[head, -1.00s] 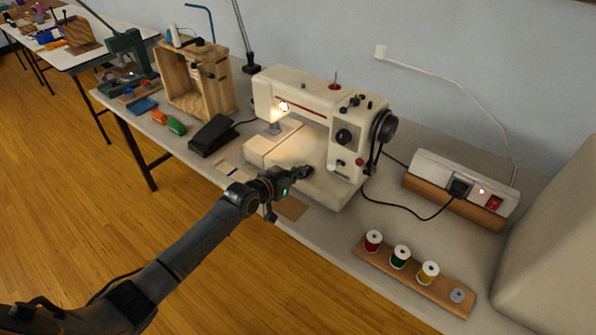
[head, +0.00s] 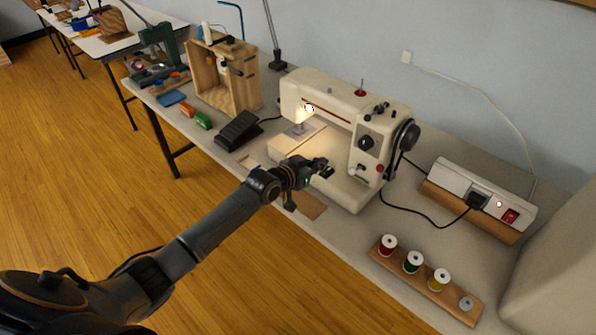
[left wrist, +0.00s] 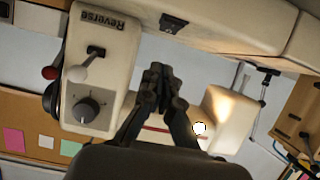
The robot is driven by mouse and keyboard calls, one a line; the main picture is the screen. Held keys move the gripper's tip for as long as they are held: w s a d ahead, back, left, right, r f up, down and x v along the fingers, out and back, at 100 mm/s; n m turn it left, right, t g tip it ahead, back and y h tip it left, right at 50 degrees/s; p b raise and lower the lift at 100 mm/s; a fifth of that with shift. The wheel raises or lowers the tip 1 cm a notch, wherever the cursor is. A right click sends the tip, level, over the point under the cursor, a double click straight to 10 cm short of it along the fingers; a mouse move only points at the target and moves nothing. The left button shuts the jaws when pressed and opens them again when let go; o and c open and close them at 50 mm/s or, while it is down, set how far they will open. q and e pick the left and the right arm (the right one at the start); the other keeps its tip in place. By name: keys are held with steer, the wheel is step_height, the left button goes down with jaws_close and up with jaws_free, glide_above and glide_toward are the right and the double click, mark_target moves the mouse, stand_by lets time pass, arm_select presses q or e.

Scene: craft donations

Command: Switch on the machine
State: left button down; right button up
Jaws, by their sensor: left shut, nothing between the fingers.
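The cream sewing machine (head: 370,128) stands on the long table, and its lamp (head: 309,108) glows over the needle area. The left wrist view shows that panel upside down, with the dial (left wrist: 86,110), a lever (left wrist: 84,70), a red knob (left wrist: 49,73) and the label "Reverse" (left wrist: 102,21). My left gripper (head: 328,168) is shut and empty, in front of the machine and left of the panel's controls. Its fingers also show in the left wrist view (left wrist: 160,76). My right gripper is not in view.
A power strip (head: 478,196) with a black plug and red switch (head: 510,216) lies right of the machine. A spool rack (head: 428,282) stands at the front right. A black foot pedal (head: 237,131) and wooden frame (head: 218,75) are on the left.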

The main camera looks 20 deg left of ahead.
arm_select(q)
steer(key=f+b+v, duration=0.1)
steer(key=v, duration=0.9)
steer(key=shift+s+f+b, duration=0.15)
steer(key=shift+s+b, duration=0.15)
steer(key=shift+s, duration=0.1)
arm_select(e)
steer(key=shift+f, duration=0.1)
arm_select(q)
steer(key=shift+a, duration=0.15)
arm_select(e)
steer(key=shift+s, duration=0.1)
